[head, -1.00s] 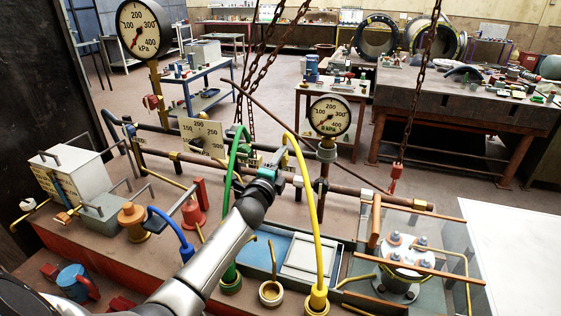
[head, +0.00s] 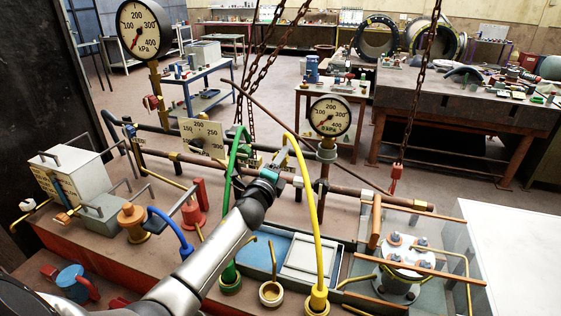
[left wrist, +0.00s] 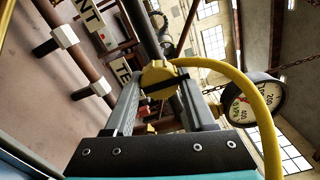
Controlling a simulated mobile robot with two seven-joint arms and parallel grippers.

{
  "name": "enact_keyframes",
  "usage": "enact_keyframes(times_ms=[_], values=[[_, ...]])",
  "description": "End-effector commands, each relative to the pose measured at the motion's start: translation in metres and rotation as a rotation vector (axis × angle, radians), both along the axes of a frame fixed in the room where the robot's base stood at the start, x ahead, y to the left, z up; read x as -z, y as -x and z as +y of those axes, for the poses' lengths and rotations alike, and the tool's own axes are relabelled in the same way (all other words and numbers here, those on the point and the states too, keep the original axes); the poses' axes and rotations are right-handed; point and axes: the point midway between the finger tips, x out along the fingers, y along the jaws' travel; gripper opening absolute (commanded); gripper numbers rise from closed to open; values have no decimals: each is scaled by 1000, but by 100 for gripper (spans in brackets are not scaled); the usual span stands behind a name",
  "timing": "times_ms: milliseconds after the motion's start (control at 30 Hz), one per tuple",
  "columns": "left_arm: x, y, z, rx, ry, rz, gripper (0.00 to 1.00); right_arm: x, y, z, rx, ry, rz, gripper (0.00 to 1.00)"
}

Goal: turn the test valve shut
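My left gripper (head: 280,163) reaches over the pipe rig from the lower left in the head view, close to the arched yellow hose. In the left wrist view, its two grey fingers (left wrist: 160,98) are apart. A yellow fitting with a dark band (left wrist: 160,75) shows between and just beyond the fingertips; I cannot tell whether they touch it. A partly hidden sign (left wrist: 124,75) reads "TE" beside it. The valve's handle is not clearly visible in the head view, where the gripper and hose cover that spot. My right gripper is not in view.
The yellow hose (head: 317,215) and green hose (head: 229,200) arch close to my left arm. A kPa gauge (head: 330,116) stands right of the gripper, a larger one (head: 143,30) back left. Chains (head: 410,110) hang nearby. A glass-sided box (head: 455,236) stands at right.

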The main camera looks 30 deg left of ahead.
Motion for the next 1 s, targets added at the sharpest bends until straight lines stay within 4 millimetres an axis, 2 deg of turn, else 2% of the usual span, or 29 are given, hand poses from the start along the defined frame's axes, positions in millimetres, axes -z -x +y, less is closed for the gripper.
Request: enact_keyframes(times_ms=[33, 233, 467, 633, 1000], values=[[0, 0, 0, 0, 0, 0, 62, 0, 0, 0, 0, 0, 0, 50], [0, 0, 0, 0, 3, -1, 83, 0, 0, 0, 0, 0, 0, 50], [0, 0, 0, 0, 4, -1, 83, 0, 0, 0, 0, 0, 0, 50], [1, 8, -1, 0, 4, 0, 83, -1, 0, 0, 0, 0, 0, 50], [1, 58, -14, 0, 4, 1, 83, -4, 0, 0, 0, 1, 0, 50]])
